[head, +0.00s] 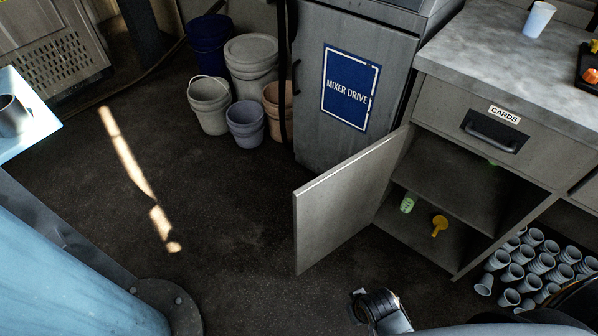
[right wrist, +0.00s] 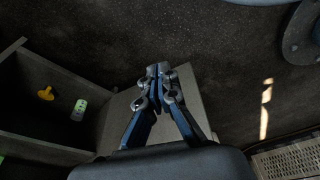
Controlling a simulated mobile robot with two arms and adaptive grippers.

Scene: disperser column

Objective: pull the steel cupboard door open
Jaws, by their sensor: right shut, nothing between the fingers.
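The steel cupboard door (head: 345,205) stands wide open in the head view, swung out to the left of the cupboard (head: 455,262). Inside, a yellow scoop-like item (head: 439,226) and a pale green item (head: 407,203) show in the lower part. In the right wrist view my right gripper (right wrist: 160,72) is shut and empty. The door panel (right wrist: 196,102) shows behind its fingers; I cannot tell whether they touch. The yellow item (right wrist: 46,93) and green item (right wrist: 79,110) show at the left there. My left gripper is not in view.
A grey cabinet labelled MIXER DRIVE (head: 350,88) stands left of the cupboard. A closed drawer labelled CARDS (head: 490,131) is above the opening. Several grey cups (head: 520,265) fill the bay at right. Buckets (head: 208,103) stand at the back. The floor left of the door is clear.

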